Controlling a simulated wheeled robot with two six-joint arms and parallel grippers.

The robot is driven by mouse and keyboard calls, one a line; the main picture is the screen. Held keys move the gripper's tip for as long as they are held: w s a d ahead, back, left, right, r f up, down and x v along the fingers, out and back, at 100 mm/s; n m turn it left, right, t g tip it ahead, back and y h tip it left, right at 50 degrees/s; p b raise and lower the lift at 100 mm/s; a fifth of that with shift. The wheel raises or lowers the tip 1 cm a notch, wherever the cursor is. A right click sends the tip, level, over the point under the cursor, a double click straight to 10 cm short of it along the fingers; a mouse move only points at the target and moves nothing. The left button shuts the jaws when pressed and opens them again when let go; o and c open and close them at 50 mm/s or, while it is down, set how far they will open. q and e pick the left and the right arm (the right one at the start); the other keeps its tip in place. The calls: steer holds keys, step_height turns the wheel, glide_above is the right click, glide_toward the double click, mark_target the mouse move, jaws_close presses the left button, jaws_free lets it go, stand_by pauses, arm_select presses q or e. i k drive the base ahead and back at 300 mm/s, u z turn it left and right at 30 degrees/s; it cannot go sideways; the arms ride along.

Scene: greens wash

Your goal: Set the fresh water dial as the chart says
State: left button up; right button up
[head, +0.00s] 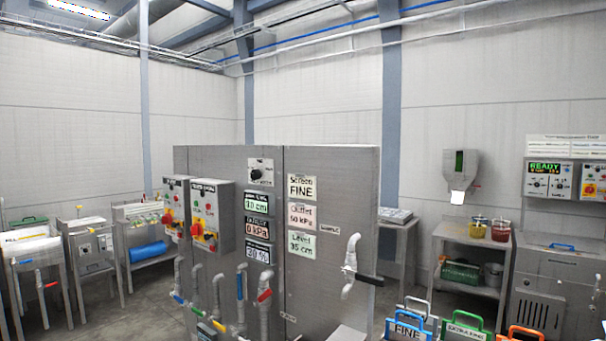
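A dial with a black knob on a white plate (261,170) sits high on the front of the grey steel cabinet (330,260); its marks and caption are too small to read, so I cannot tell if it is the fresh water dial. To its right are cards reading Screen FINE (301,188), Outlet, seemingly 50 or 60 kPa (302,216), and Level 35 cm (302,245). Dark displays on its left seem to read 10 cm (257,203), 0 kPa (257,230) and an unclear value (258,254). No chart is clearly identifiable. Neither gripper is in view.
Two control boxes (211,216) and several pipes with coloured valve levers (264,294) project from the cabinet's left part. A pipe with a black lever (368,280) projects right. Handled screens, including blue FINE (408,329), stand at the bottom right. Open floor (160,305) lies left.

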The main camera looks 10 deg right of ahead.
mark_target(256, 173)
steer(key=u, duration=1.2)
steer(key=i, duration=2.2)
steer(key=z, duration=2.1)
